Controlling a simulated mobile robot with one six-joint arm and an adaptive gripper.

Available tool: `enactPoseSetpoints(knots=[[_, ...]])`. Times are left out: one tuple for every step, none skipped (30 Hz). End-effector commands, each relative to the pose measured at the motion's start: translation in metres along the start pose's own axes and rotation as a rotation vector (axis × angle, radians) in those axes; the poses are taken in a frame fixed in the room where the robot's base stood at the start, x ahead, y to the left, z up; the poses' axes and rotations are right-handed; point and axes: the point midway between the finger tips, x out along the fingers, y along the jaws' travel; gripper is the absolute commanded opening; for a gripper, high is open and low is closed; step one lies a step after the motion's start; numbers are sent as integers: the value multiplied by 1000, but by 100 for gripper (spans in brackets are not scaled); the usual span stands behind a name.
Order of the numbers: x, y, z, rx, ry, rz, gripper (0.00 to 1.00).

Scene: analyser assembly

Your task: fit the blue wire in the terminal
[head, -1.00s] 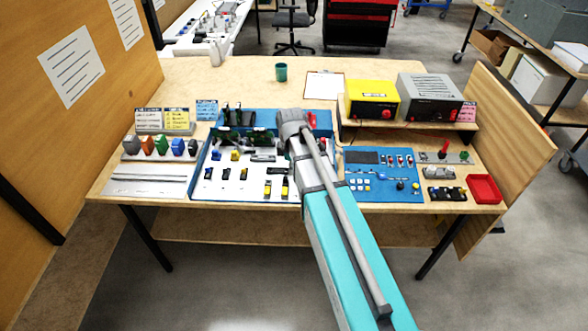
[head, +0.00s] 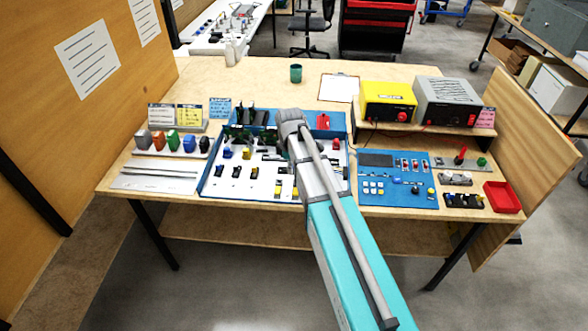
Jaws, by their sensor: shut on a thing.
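My wrist (head: 292,122) reaches over the blue-edged tray (head: 204,186) in the middle of the bench. My gripper's fingers are hidden behind my own wrist and arm, so what they hold does not show. No blue wire can be made out. The terminal cannot be told apart among the small parts in the tray. These include a blue part (head: 227,152), a yellow part (head: 246,153), and several black and yellow blocks along the front. My arm covers the tray's right-middle part.
Coloured pieces, one blue (head: 189,143), stand in a row at left. A blue control panel (head: 400,201) and a red bin (head: 503,197) are at right. Yellow (head: 388,101) and grey (head: 447,102) boxes stand on a back-right shelf. A cup (head: 296,73) and clipboard (head: 339,88) lie behind.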

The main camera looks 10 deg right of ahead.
Motion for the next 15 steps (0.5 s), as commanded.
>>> enactPoseSetpoints(knots=[[4, 3, -3, -1, 0, 0, 0], [5, 4, -4, 0, 0, 0, 0], [6, 5, -6, 0, 0, 0, 0], [7, 6, -7, 0, 0, 0, 0], [8, 7, -8, 0, 0, 0, 0], [9, 8, -10, 0, 0, 0, 0], [10, 9, -11, 1, 0, 0, 0], [11, 10, -13, 1, 0, 0, 0], [13, 11, -14, 1, 0, 0, 0], [14, 12, -16, 1, 0, 0, 0], [15, 13, -17, 1, 0, 0, 0], [16, 14, -19, 1, 0, 0, 0], [17, 15, -20, 1, 0, 0, 0], [18, 16, -22, 1, 0, 0, 0], [19, 17, -23, 0, 0, 0, 0]])
